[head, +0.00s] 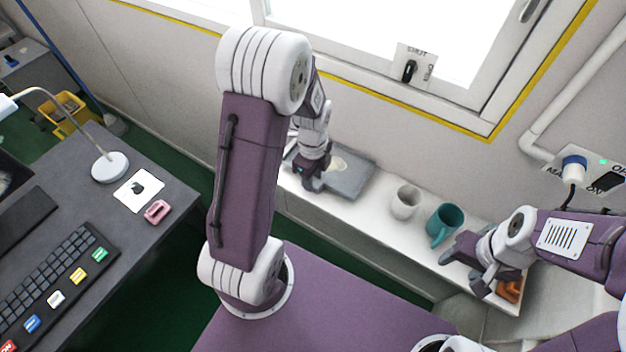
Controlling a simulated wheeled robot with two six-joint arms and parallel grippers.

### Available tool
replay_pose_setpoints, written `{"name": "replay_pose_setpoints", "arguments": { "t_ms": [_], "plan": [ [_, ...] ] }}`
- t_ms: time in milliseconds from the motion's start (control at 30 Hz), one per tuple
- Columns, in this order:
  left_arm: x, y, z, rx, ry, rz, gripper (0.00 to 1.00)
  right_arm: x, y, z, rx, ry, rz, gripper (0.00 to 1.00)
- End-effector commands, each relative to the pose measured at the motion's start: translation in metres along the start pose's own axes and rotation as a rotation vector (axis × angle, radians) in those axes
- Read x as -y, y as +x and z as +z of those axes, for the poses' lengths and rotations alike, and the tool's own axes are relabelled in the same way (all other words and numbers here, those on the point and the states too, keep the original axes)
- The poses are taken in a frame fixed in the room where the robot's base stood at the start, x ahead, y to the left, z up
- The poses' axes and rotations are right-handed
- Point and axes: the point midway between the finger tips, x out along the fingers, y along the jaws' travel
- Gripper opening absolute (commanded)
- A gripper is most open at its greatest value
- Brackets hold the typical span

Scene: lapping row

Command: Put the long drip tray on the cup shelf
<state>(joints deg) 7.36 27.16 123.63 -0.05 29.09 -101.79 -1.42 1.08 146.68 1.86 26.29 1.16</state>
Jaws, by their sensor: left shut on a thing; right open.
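The long drip tray (350,182) is a grey shallow tray with a pale patch inside. It is at the left end of the white cup shelf (385,232), below the window. My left gripper (310,184) is shut on the near left side of the tray; its fingertips are partly hidden by the wrist. I cannot tell whether the tray rests fully on the shelf or is held slightly above it. My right gripper (462,272) is open over the right part of the shelf, close to a teal mug.
A whitish cup (405,202) and the teal mug (444,224) stand on the shelf right of the tray. An orange object (510,288) is partly hidden beneath my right gripper. A grey desk with a keyboard (58,285) and lamp (108,166) is at left.

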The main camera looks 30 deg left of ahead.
Motion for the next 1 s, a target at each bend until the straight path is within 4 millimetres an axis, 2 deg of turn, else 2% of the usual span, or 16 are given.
{"name": "replay_pose_setpoints", "arguments": {
  "t_ms": [33, 100, 433, 467, 533, 833, 933, 1000],
  "plan": [
    [-0.001, 0.009, 0.000, 0.000, 0.000, 0.002, 0.00, 0.000, 0.001, 0.000, 0.000, 0.000, 0.000, 0.55],
    [0.000, 0.014, 0.000, 0.000, 0.000, 0.000, 0.00, 0.000, 0.002, 0.000, 0.000, 0.000, 0.000, 0.55],
    [0.000, 0.018, 0.000, 0.000, 0.000, -0.002, 0.00, 0.000, 0.004, 0.000, 0.000, 0.000, 0.000, 0.55],
    [0.000, 0.018, 0.000, 0.000, 0.000, -0.001, 0.36, 0.000, 0.004, 0.000, 0.000, 0.000, 0.000, 0.55],
    [0.000, 0.017, 0.000, 0.000, 0.000, -0.002, 0.55, 0.000, 0.003, 0.000, 0.000, 0.000, 0.000, 0.55],
    [0.001, 0.015, 0.000, 0.001, 0.000, -0.002, 0.55, 0.000, 0.002, 0.000, 0.000, 0.000, 0.000, 0.55],
    [0.002, 0.005, 0.000, 0.001, 0.000, -0.005, 0.55, 0.000, -0.001, 0.000, 0.000, 0.000, 0.000, 0.55],
    [0.002, -0.010, 0.000, 0.002, 0.000, -0.007, 0.55, 0.000, -0.003, 0.000, 0.000, 0.000, 0.000, 0.55]
  ]
}}
